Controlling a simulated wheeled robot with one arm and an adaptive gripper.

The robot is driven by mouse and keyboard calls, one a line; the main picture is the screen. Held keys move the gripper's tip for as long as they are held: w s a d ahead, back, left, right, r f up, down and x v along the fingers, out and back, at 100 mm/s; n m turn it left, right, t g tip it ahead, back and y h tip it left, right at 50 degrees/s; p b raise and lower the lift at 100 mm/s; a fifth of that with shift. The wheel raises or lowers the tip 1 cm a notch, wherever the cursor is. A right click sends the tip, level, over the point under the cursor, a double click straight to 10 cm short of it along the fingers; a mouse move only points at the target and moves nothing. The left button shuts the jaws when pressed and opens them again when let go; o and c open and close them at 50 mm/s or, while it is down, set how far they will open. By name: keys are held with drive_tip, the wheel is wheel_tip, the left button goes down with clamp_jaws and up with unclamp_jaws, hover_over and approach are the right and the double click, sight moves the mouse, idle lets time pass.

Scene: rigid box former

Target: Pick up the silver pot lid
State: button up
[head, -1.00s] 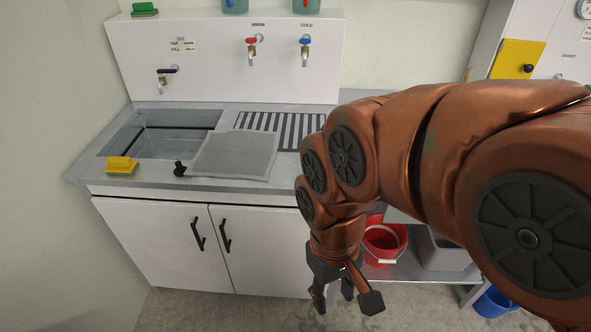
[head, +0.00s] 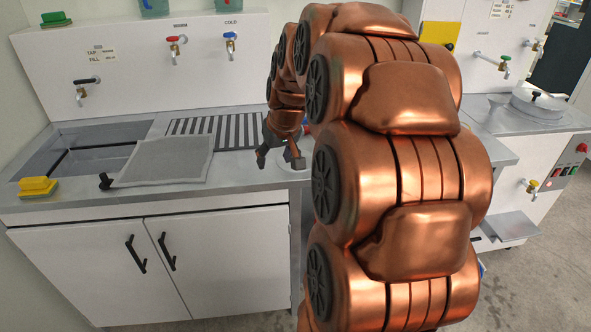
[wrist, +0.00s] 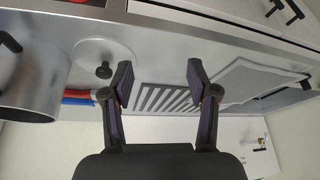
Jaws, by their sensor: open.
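The silver pot lid (wrist: 88,52) is a flat pale disc with a black knob, lying on the steel counter left of my gripper in the wrist view. In the head view my arm hides most of that spot. My gripper (head: 279,160) is open and empty, over the counter near the striped drainer; it also shows in the wrist view (wrist: 159,72). The lid is outside the gap between the fingers, apart from them. A silver pot (wrist: 32,88) with a black handle stands beyond the lid at the left edge.
The striped drainer (head: 232,126) and a grey mesh panel (head: 165,160) lie left of my gripper. The sink (head: 90,150) and a yellow sponge (head: 38,186) are farther left. Red (wrist: 78,92) and blue (wrist: 78,100) items lie near the lid. Another lidded vessel (head: 535,108) stands far right.

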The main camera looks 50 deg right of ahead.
drive_tip(key=m+t+h+b, duration=0.1)
approach(299, 152)
drive_tip(key=x, duration=0.2)
drive_tip(key=shift+a+f, duration=0.15)
drive_tip(key=shift+f, duration=0.35)
drive_tip(key=shift+w+f, duration=0.15)
drive_tip(key=shift+f, duration=0.05)
drive_tip(key=shift+x, duration=1.1)
drive_tip(key=shift+w+r+p+x, duration=0.1)
drive_tip(key=shift+w+x, duration=0.05)
drive_tip(key=shift+x, duration=0.7)
drive_tip(key=shift+w+r+p+x, duration=0.1)
drive_tip(key=shift+w+x, duration=0.1)
drive_tip(key=shift+x, duration=0.65)
drive_tip(key=shift+w+r+p+x, duration=0.1)
drive_tip(key=shift+w+x, duration=0.05)
drive_tip(key=shift+x, duration=0.7)
clamp_jaws()
